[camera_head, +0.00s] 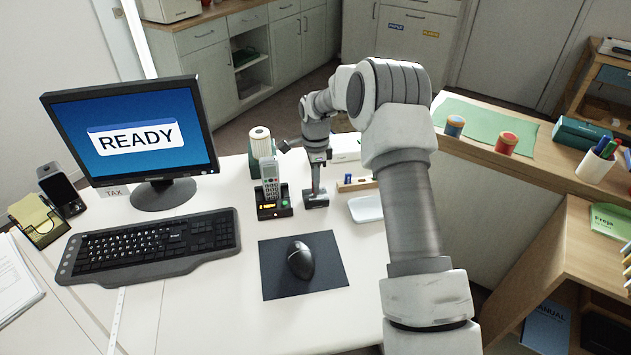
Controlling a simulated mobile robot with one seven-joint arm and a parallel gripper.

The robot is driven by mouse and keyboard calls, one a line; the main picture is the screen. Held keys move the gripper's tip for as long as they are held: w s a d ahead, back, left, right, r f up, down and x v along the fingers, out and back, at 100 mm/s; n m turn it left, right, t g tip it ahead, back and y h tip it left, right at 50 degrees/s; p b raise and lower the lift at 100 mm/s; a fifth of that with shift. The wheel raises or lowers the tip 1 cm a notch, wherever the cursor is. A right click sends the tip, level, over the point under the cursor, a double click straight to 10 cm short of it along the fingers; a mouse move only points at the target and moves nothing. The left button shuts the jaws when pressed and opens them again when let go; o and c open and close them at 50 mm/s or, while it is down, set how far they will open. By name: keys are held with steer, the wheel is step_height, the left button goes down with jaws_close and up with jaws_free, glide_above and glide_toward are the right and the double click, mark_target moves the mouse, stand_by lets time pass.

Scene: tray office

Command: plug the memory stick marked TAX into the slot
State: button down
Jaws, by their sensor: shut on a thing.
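My gripper (316,198) points down at the white desk, just right of the phone in its cradle. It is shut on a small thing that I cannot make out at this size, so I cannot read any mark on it. The monitor (135,135) shows READY on a blue screen. A small label reading TAX (116,192) lies by the left side of the monitor's foot. I cannot make out the slot.
A cordless phone (270,180) in a dark cradle and a green-and-white container (261,145) stand close left of my gripper. A white dish (366,209) lies to its right. The keyboard (150,245) and a mouse (300,260) on a dark mat (328,272) are in front.

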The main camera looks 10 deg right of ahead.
steer(key=shift+f, duration=0.45)
stand_by(1.5)
steer(key=c, duration=0.9)
jaws_free()
steer(key=shift+o, duration=0.2)
steer(key=shift+r, duration=0.1)
